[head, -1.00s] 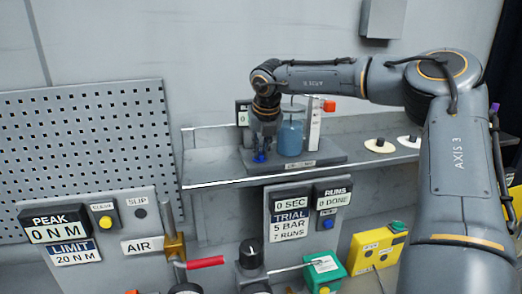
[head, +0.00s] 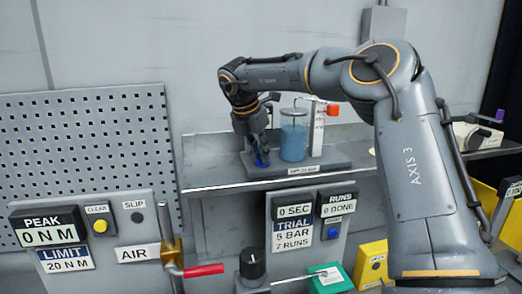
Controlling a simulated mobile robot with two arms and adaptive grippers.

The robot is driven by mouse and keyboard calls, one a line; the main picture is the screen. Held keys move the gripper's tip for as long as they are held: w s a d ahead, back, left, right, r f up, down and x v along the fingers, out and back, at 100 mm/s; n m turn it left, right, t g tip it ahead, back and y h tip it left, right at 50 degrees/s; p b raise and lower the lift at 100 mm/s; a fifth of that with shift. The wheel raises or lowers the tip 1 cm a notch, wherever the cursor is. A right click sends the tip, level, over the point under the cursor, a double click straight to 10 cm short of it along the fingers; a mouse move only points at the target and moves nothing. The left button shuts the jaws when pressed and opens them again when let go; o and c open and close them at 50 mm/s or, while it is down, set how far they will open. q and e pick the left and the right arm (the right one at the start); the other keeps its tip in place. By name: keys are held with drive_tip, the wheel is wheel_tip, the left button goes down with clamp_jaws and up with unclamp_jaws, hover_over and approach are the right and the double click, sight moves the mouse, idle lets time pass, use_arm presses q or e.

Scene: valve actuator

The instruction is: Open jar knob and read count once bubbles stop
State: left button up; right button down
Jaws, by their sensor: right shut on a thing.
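The jar (head: 293,140) is a clear cylinder of blue liquid on a grey base (head: 330,163) on the shelf. I cannot make out bubbles at this size. A blue knob (head: 262,162) sits on the base to the left of the jar. My right gripper (head: 261,158) points down and is shut on the knob, its fingers covering most of it. My left gripper is out of view.
A white strip (head: 317,130) with a red-orange part stands right behind the jar. Panels below the shelf (head: 215,185) show 0 SEC (head: 295,211), 0 DONE (head: 339,207) and PEAK 0 N M (head: 48,230). A red-handled air valve (head: 200,271) projects at the front.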

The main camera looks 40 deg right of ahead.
drive_tip(key=m+g+p, duration=0.1)
drive_tip(key=m+p, duration=0.3)
drive_tip(key=shift+w+r+g, duration=0.2)
drive_tip(key=shift+g, duration=0.2)
drive_tip(key=shift+w+f+m+g+p, duration=0.1)
drive_tip(key=shift+m+g+p, duration=0.25)
drive_tip(key=shift+m, duration=0.65)
drive_tip(key=shift+f+m+g+p, duration=0.1)
drive_tip(key=shift+m+g+p, duration=0.2)
drive_tip(key=shift+m, duration=0.5)
drive_tip(key=shift+y, duration=0.3)
drive_tip(key=c, duration=1.4)
unclamp_jaws()
